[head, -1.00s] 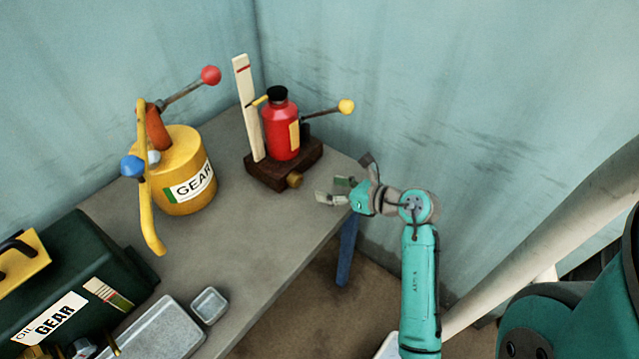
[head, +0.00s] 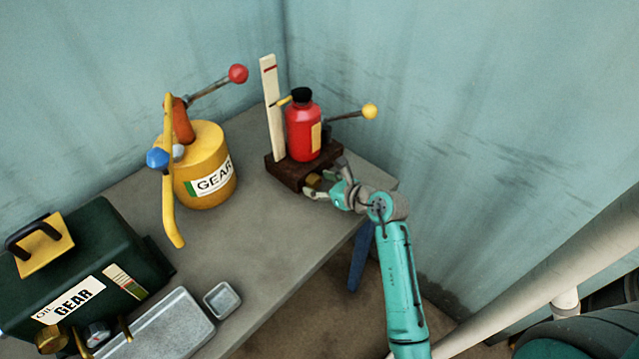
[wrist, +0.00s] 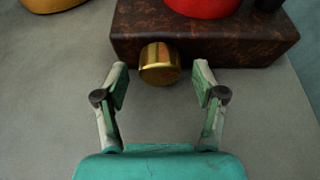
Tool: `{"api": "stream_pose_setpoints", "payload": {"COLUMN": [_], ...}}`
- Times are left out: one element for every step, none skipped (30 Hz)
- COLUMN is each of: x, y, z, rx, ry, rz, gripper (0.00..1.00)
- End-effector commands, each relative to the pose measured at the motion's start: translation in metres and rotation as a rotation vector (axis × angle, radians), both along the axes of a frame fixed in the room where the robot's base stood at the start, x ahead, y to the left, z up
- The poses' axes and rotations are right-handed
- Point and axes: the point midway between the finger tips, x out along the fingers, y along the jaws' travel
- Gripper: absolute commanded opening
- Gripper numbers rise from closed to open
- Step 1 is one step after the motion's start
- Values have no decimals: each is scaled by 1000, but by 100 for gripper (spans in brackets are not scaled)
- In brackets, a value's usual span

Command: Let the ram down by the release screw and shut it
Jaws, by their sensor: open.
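The red bottle jack (head: 303,135) stands upright on a dark brown base block (head: 283,173) near the table's back corner. Its brass release screw (wrist: 160,64) sticks out of the front of the base; in the head view it is partly hidden by my gripper. A lever with a yellow ball (head: 369,111) points right from the jack. A pale upright scale board with a red mark (head: 272,110) stands at its left. My gripper (wrist: 160,78) is open, its fingers either side of the screw's near end and apart from it. Nothing is held.
A yellow gear oil can (head: 207,170) with a red-ball pump lever and a yellow spout stands left of the jack. A dark green gear oil box (head: 100,255), a grey tray (head: 165,325) and a small square dish (head: 222,300) are nearer. The table's middle is clear.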

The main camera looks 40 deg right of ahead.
Motion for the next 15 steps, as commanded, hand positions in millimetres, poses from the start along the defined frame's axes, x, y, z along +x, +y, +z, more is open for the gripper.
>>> {"api": "stream_pose_setpoints", "payload": {"x": [1, 2, 2, 2, 2, 2, 2, 2, 2, 2, 2, 2, 2, 2, 2], "y": [0, 0, 0, 0, 0, 0, 0, 0, 0, 0, 0, 0, 0, 0, 0], "z": [0, -1, -1, -1, -1, -1, -1, -1, -1, -1, -1, -1, -1, -1, -1], "rx": [0, 0, 0, 0, 0, 0, 0, 0, 0, 0, 0, 0, 0, 0, 0], "ry": [0, 0, 0, 0, 0, 0, 0, 0, 0, 0, 0, 1, 1, 1, 1], "rz": [0, 0, 0, 0, 0, 0, 0, 0, 0, 0, 0, 0, 0, 0, 0], "gripper": [70, 70, 70, 70, 70, 70, 70, 70, 68, 60, 52, 42, 35, 28, 18]}}
